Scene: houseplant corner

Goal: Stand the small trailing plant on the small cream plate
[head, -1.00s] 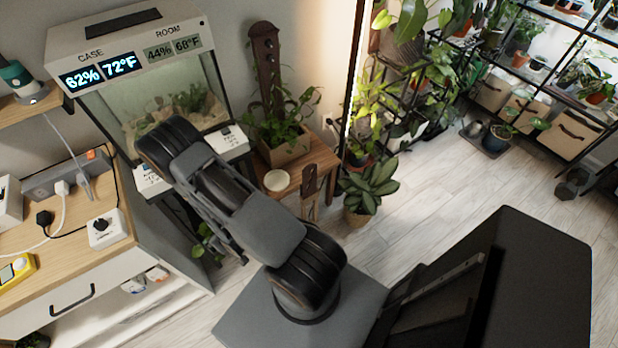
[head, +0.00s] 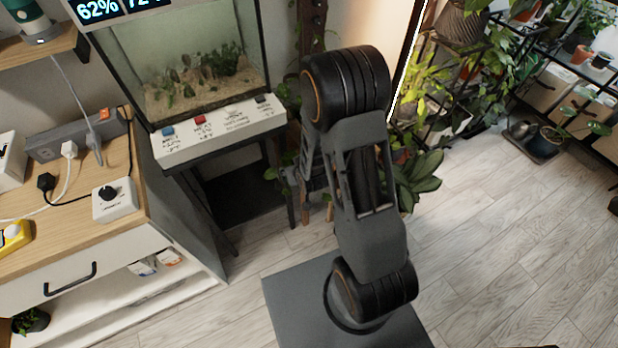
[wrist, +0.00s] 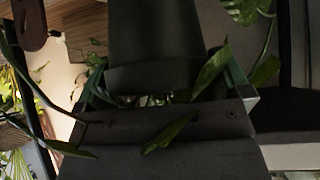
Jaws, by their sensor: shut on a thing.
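In the wrist view a dark tapered pot (wrist: 150,40) sits between the fingers of my gripper (wrist: 160,88), which is shut on it. Slim green leaves (wrist: 212,70) of the small trailing plant spread around the pot's rim and over the gripper body. In the head view my gripper is mostly hidden behind my arm, in front of the wooden stand. The small cream plate is in neither view now; my arm covers that area. I cannot tell how far the pot is from the plate.
A glass case (head: 190,70) on a dark stand is left of my arm. A wooden cabinet (head: 110,225) with a socket strip (head: 75,140) is at far left. A leafy floor plant (head: 420,180) is just right of my arm. Floor at right (head: 500,240) is clear.

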